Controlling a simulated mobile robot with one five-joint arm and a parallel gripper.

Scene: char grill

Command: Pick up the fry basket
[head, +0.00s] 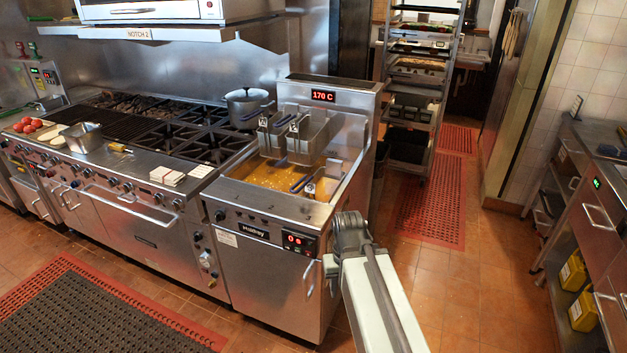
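Two wire fry baskets hang at the back of the fryer (265,285), above the oil (275,177): the left basket (270,141) and the right basket (312,143). Both have blue-grip handles and small tags. The end of my arm, with my gripper (350,228), is in front of the fryer's right front corner, apart from the baskets. Its fingers cannot be made out, and I see nothing held.
A range (130,150) with a pot (248,105) adjoins the fryer on the left. A tray rack (415,100) stands behind right. A steel counter (590,160) is at far right. Tiled floor (480,290) between is open, with red mats.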

